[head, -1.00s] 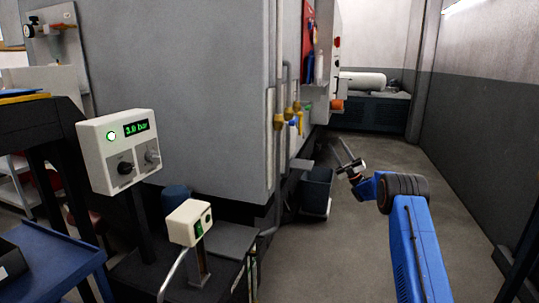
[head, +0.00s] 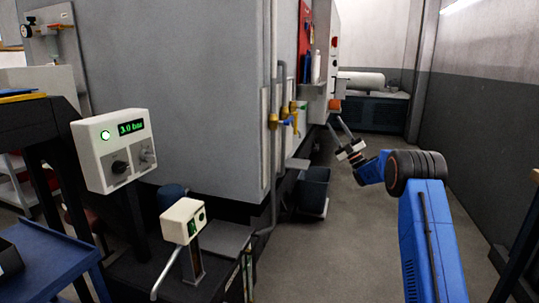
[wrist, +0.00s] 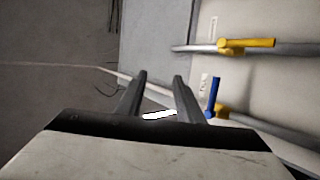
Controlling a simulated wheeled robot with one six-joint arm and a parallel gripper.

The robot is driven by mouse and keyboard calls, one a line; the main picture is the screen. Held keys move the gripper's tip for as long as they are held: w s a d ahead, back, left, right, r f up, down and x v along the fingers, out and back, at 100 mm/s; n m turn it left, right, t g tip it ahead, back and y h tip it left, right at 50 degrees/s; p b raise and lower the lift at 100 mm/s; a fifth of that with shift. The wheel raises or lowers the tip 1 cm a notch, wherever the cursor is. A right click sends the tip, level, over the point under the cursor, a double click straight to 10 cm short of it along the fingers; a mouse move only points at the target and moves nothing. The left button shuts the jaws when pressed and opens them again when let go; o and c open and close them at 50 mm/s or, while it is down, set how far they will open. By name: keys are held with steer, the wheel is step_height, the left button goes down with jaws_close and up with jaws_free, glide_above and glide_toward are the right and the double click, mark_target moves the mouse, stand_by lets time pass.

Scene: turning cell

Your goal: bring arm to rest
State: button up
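My gripper (head: 340,128) is at the end of my blue arm, right of the middle in the head view, held up in the air over the aisle floor. In the wrist view my gripper (wrist: 159,78) shows two dark fingers set apart with nothing between them. It touches nothing that I can see. The side of the grey machine (head: 190,90) is to its left.
Yellow-handled valves (wrist: 245,44) and a blue-handled valve (wrist: 213,95) sit on pipes along the machine. A white control box (head: 115,150) reads 3.0 bar. A dark bin (head: 313,185) stands beside the machine. The floor (head: 350,250) of the aisle is clear.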

steer(key=s+r+m+t+h, duration=0.4)
steer(key=s+r+m+h, duration=0.1)
steer(key=r+m+h, duration=0.7)
steer(key=s+d+f+m+g+h, duration=0.25)
steer(key=s+m+g+h, duration=0.2)
steer(key=s+h, duration=0.65)
steer(key=s+a+f+m+g, duration=0.1)
steer(key=s+f+g, duration=0.3)
steer(key=s+f, duration=0.5)
steer(key=s+a+f+m+g+y, duration=0.1)
steer(key=s+f, duration=0.9)
steer(key=s, duration=2.1)
steer(key=s+a+f+m+g+y, duration=0.1)
steer(key=s+f+m+g, duration=0.4)
steer(key=s, duration=1.5)
step_height(320, 180, down, 4)
steer(key=g, duration=0.3)
steer(key=shift+s+a+f, duration=0.15)
steer(key=shift+a+f, duration=0.1)
steer(key=shift+a, duration=0.1)
steer(key=shift+g, duration=0.25)
